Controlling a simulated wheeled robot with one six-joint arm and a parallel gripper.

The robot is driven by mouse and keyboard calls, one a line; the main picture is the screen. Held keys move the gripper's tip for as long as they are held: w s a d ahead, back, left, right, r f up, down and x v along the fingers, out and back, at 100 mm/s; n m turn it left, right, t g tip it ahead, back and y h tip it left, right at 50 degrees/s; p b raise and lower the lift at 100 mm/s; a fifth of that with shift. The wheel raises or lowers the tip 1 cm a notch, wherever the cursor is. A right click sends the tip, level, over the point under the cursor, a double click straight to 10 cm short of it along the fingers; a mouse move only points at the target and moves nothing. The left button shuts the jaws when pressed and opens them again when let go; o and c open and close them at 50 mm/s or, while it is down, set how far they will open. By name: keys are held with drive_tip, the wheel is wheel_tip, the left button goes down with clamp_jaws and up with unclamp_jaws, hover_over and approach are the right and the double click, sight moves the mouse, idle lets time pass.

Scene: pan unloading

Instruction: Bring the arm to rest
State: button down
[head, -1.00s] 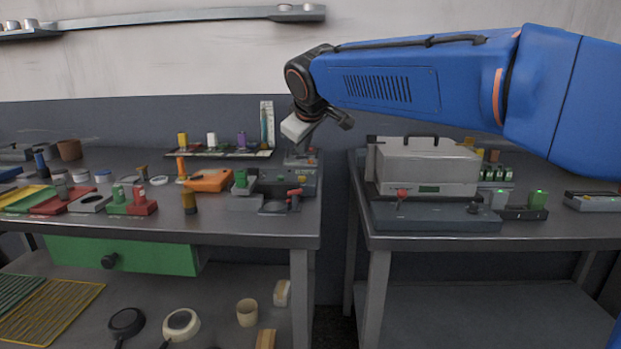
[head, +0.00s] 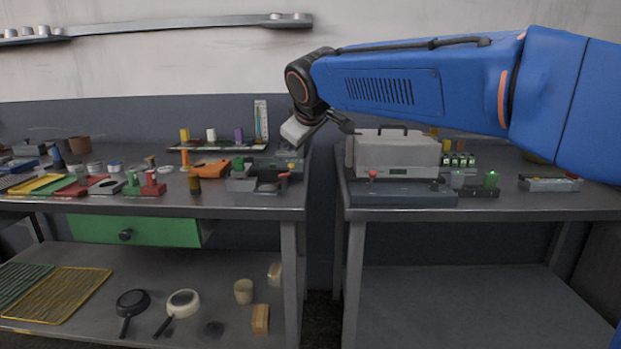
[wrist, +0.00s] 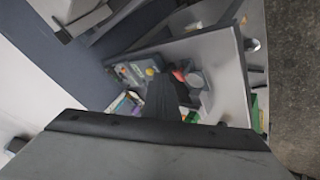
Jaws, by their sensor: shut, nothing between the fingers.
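My blue arm (head: 420,85) reaches in from the right of the head view, roughly level. My gripper (head: 318,127) hangs at its end, in front of the wall above the gap between the two benches. In the wrist view, my gripper (wrist: 163,92) shows as a dark finger shape over the bench, with no gap visible and nothing held. It is shut and touches nothing that I can see.
The left bench (head: 150,203) is crowded with small parts and fixtures. The right bench (head: 520,205) carries a grey boxy machine (head: 397,155). Pans, including a black pan (head: 132,302) and a cream pan (head: 183,302), lie on the lower left shelf. A wall rail (head: 180,25) runs above.

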drive_tip(key=s+d+f+m+g, duration=0.1)
drive_tip(key=s+d+f+m, duration=0.1)
drive_tip(key=s+d+f, duration=0.35)
drive_tip(key=s+d+f+m+h, duration=0.1)
drive_tip(key=s+d+f+m, duration=0.1)
drive_tip(key=s+d, duration=0.55)
drive_tip(key=s+d+f+m+g, duration=0.1)
drive_tip(key=s+d+f, duration=0.3)
drive_tip(key=d, duration=0.5)
drive_tip(key=s+d+f+m+g, duration=0.1)
drive_tip(key=s+d+f, duration=0.3)
drive_tip(key=s+f, duration=0.4)
drive_tip(key=s+d+f+m+g, duration=0.1)
drive_tip(key=s+d+f+m, duration=0.3)
drive_tip(key=s+f, duration=0.4)
drive_tip(key=s, duration=0.4)
drive_tip(key=shift+s+d+m, duration=0.3)
drive_tip(key=shift+s+d, duration=0.1)
